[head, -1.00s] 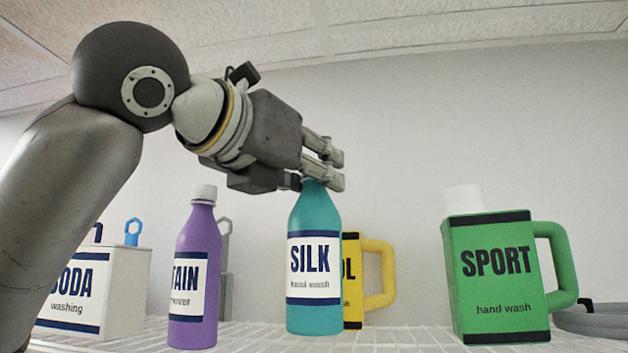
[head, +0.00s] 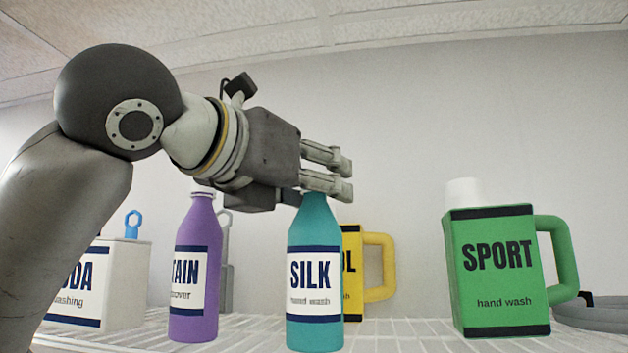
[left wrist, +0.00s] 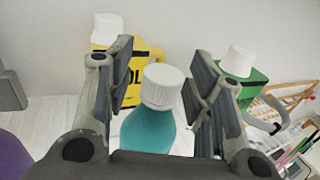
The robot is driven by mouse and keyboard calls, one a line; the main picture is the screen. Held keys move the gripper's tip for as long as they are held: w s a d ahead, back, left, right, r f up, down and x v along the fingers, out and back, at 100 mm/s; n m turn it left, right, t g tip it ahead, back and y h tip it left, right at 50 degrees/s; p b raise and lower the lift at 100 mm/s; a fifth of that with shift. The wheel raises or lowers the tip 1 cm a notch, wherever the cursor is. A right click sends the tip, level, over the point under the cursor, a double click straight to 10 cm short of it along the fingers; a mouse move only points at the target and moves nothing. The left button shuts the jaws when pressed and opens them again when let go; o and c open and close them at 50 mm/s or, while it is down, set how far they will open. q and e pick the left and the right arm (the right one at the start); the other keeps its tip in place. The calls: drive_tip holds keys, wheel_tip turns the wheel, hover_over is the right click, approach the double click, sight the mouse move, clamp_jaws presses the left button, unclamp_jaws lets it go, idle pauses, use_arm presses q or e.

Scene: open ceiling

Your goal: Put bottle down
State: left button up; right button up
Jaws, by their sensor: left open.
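The teal SILK hand wash bottle (head: 314,270) stands upright on the white tiled surface in the head view. My left gripper (head: 345,174) is at its top, and the fingers hide the cap there. In the left wrist view the bottle's white cap (left wrist: 162,87) and teal shoulder (left wrist: 150,130) lie between my two spread fingers (left wrist: 160,95). A gap shows on both sides of the cap, so the gripper is open around it. My right gripper is not in view.
A purple bottle (head: 195,270) and a white SODA box (head: 125,280) stand to the left. A yellow jug (head: 352,270) is close behind the teal bottle. A green SPORT jug (head: 497,265) stands to the right, with clear surface between.

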use_arm(q)
drive_tip(key=shift+r, duration=0.15)
drive_tip(key=shift+s+a, duration=0.15)
drive_tip(key=shift+s, duration=0.15)
drive_tip(key=b+v, duration=0.5)
drive_tip(key=v, duration=0.6)
drive_tip(key=shift+s+a, duration=0.1)
drive_tip(key=shift+s, duration=0.05)
